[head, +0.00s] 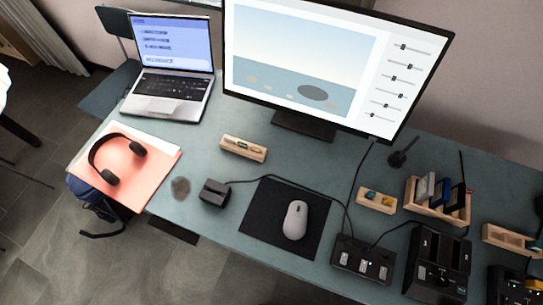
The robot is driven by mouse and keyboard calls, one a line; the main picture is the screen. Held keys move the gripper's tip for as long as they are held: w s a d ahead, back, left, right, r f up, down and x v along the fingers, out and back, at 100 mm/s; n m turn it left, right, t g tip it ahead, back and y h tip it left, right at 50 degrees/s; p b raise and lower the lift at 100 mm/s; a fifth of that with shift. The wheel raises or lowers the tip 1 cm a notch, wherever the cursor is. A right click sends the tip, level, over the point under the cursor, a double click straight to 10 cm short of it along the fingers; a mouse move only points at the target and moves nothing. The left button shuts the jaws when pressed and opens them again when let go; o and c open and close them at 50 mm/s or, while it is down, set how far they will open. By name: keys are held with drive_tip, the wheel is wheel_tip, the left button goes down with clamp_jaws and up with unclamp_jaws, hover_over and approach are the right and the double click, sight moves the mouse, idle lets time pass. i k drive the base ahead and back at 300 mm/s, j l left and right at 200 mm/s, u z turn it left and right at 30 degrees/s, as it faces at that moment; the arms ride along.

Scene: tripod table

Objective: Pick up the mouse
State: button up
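A light grey computer mouse (295,220) lies on a black mouse pad (262,215) near the front edge of the blue-grey table (200,150). The mouse is in the right half of the pad, long side roughly toward the monitor, and nothing covers it. My gripper is not seen in the head view.
A black box with a cable (214,192) stands left of the pad, and a switch box (362,260) stands right of it. A large monitor (338,60), a laptop (170,85), headphones (112,158) and wooden holders (243,148) stand around. Table between laptop and pad is mostly free.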

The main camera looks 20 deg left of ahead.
sight(294, 225)
drive_tip(key=k+j+u, duration=0.2)
drive_tip(key=k+u, duration=0.25)
drive_tip(key=k+l+u, duration=0.1)
drive_tip(key=u, duration=0.55)
drive_tip(key=l, duration=0.1)
